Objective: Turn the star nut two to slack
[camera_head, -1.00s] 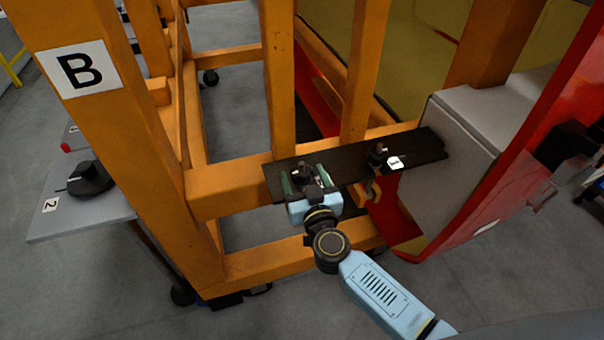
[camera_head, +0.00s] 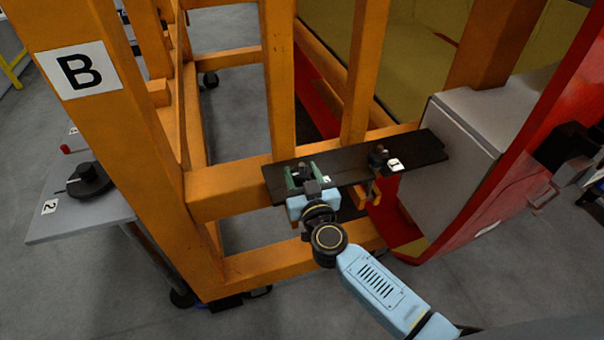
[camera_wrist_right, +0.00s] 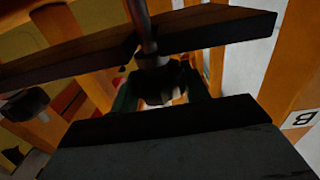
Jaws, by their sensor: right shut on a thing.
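Star nut two (camera_head: 301,172) is a dark knob at the left part of a black plate (camera_head: 346,177). My right gripper (camera_head: 303,174) is at this nut, its green fingers on either side of it. In the right wrist view the dark nut (camera_wrist_right: 160,83) sits between the green fingers, with a metal rod (camera_wrist_right: 143,25) rising from it. The gripper is shut on the nut, which it partly hides. A small white tag (camera_head: 326,180) shows beside the gripper; its number is too small to read. My left gripper is not in view.
Another dark star nut (camera_head: 378,157) with a white "1" tag (camera_head: 395,165) and a clamp stands farther right on the plate. Orange frame posts (camera_head: 281,80) rise close behind. A grey table (camera_head: 85,222) with a dark round object stands at left.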

